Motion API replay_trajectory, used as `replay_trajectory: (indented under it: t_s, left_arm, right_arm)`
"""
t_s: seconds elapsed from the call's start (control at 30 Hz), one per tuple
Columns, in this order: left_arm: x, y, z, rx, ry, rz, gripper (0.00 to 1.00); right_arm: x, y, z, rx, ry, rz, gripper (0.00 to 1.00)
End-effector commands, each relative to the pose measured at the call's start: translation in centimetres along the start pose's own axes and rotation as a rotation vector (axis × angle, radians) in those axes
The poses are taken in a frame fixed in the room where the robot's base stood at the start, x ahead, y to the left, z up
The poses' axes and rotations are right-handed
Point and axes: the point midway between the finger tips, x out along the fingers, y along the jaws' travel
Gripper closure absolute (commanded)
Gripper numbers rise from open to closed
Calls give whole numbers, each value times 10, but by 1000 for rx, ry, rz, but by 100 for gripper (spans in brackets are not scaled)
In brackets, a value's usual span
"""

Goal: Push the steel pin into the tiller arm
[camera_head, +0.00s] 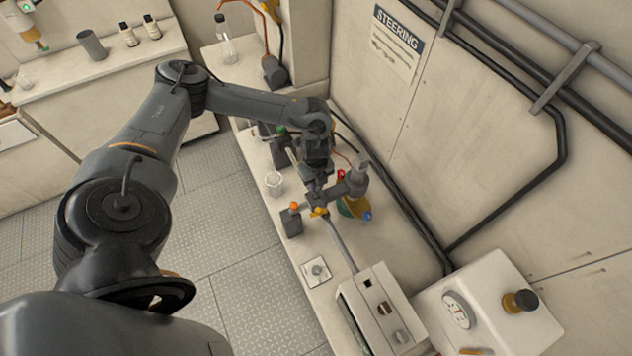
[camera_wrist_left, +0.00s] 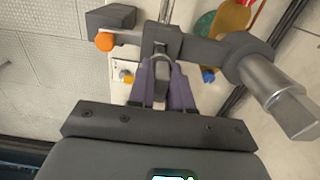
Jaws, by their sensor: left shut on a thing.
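The grey tiller arm (camera_head: 335,190) reaches left from the upright rudder stock (camera_head: 357,176); it also shows in the left wrist view (camera_wrist_left: 205,45), with the stock (camera_wrist_left: 280,95) at right. My left gripper (camera_head: 317,198) is over the arm's left end. In the wrist view my left gripper (camera_wrist_left: 162,88) is shut on a small grey piece, which looks like the steel pin (camera_wrist_left: 161,64), just at the forked arm end. The pin's lower part is hidden, so I cannot tell how deep it sits. My right gripper is in neither view.
An orange knob (camera_head: 294,207) on a dark block (camera_head: 291,222) stands left of the arm end. A rod (camera_head: 341,246) runs to a pale box (camera_head: 378,310). A glass (camera_head: 274,180) stands on the bench. Pipes line the wall at right.

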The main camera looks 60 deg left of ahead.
Motion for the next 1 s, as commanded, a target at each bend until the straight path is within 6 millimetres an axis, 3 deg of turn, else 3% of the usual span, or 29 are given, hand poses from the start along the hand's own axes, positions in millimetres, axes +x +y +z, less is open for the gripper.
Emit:
replay_trajectory:
  t_s: [1.0]
  left_arm:
    - [11,0,0,0,0,0,100]
  right_arm:
    - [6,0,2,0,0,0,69]
